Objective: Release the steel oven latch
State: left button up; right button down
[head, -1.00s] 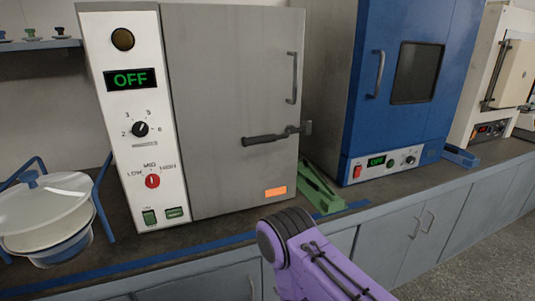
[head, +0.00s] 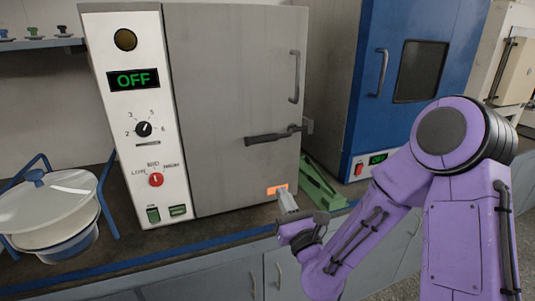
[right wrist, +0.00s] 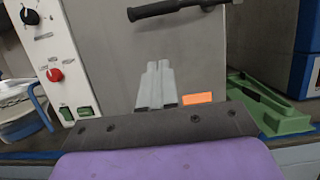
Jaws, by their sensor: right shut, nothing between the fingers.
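The steel oven (head: 235,100) stands on the bench with its grey door closed. Its dark latch lever (head: 268,138) lies nearly level across the door's right side, its right end at the catch on the door edge. The lever also shows at the top of the right wrist view (right wrist: 175,8). My right gripper (head: 286,198) is shut and empty, in front of the door's lower part, below the latch and beside the orange label. Its closed fingers (right wrist: 156,88) point up toward the door in the right wrist view. My left gripper is not in view.
The oven's white control panel (head: 135,120) reads OFF. A green tool or bracket (head: 322,188) lies right of the oven. A blue oven (head: 400,70) stands farther right. A white lidded pot (head: 48,210) in a blue frame is at left. The bench front edge runs below my gripper.

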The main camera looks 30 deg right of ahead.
jog(key=r+p+x, duration=0.1)
jog(key=p+x, duration=0.2)
jog(key=x, duration=0.3)
jog(key=r+p+x, duration=0.1)
jog(key=p+x, duration=0.2)
jog(key=x, duration=0.3)
jog(key=shift+r, duration=0.5)
jog(key=shift+a, duration=0.1)
